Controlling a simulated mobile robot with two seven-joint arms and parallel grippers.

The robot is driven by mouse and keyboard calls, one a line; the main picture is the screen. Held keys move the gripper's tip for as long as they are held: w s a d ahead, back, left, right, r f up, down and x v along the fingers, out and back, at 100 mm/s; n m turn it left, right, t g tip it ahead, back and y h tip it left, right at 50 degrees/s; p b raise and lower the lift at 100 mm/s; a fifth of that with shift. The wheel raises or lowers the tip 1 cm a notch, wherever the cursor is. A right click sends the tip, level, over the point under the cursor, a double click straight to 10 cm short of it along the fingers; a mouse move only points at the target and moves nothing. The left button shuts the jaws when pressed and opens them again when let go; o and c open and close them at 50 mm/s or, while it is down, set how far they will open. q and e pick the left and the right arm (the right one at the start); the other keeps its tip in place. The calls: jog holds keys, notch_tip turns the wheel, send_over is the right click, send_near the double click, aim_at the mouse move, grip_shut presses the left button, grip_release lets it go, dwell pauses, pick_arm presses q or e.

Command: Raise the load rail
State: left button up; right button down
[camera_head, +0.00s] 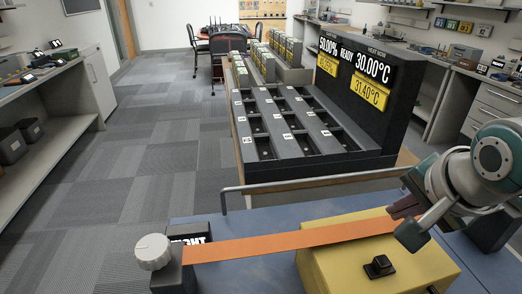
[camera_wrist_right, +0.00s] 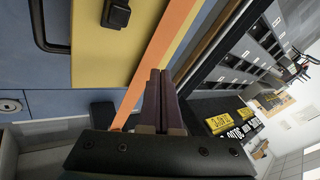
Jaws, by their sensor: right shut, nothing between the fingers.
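A long flat orange bar (camera_head: 290,242) runs from a dark block with a white knob (camera_head: 153,251) across a yellow box (camera_head: 370,262). I cannot tell for sure whether this bar is the load rail. My right gripper (camera_head: 404,210) is shut and empty at the bar's right end, which it partly hides. In the right wrist view the closed fingertips (camera_wrist_right: 160,76) lie beside the orange bar (camera_wrist_right: 165,45); I cannot tell whether they touch it. My left gripper is not in view.
A thin grey metal rail (camera_head: 310,181) runs behind the bar, before a dark slotted rack (camera_head: 300,125). A display panel (camera_head: 357,75) reading READY stands at the rack's right. A black knob (camera_head: 379,266) sits on the yellow box. Blue surface (camera_head: 245,275) lies bare around it.

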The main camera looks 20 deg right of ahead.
jog(key=w+d+m, duration=0.1)
jog(key=w+m, duration=0.1)
jog(key=m, duration=0.2)
jog(key=w+d+f+m+b, duration=0.1)
jog(key=w+m, duration=0.1)
jog(key=m, duration=0.2)
jog(key=w+d+f+m, duration=0.1)
jog(key=w+m, duration=0.1)
jog(key=m, duration=0.1)
jog(key=shift+w+d+f+m+t, duration=0.2)
jog(key=shift+w+d+m+t, duration=0.15)
jog(key=shift+m+t, duration=0.05)
jog(key=w+a+f+m+t+y+b, duration=0.1)
jog(key=w+a+m, duration=0.2)
jog(key=w+m, duration=0.3)
jog(key=m, duration=0.4)
jog(key=shift+w+f, duration=0.2)
jog(key=shift+w, duration=0.15)
jog(key=shift+a, duration=0.1)
